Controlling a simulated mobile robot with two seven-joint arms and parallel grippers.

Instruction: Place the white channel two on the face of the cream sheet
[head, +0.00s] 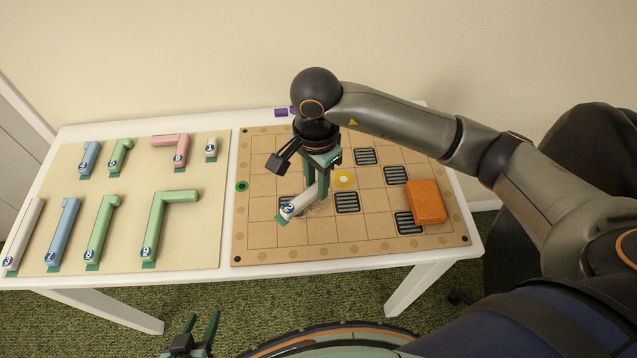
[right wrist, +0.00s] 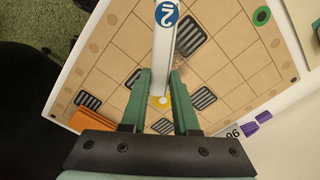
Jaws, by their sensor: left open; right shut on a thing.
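The white channel two (head: 303,199) is a short white bar with a blue round label and a green tab at one end. My right gripper (head: 321,178) is shut on it over the tan grid board. The channel also shows between the fingers in the right wrist view (right wrist: 163,55); whether it touches the board I cannot tell. The cream sheet (head: 135,205) lies on the left half of the white table and carries several numbered channels in white, blue, green and pink. My left gripper (head: 199,325) is open and empty, low in front of the table.
The grid board (head: 285,242) has dark slotted squares, a yellow disc (head: 343,179), a green ring (head: 241,186) and an orange block (head: 426,202). A purple block (head: 281,113) is at the back edge. The sheet has bare room at its right and between its rows.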

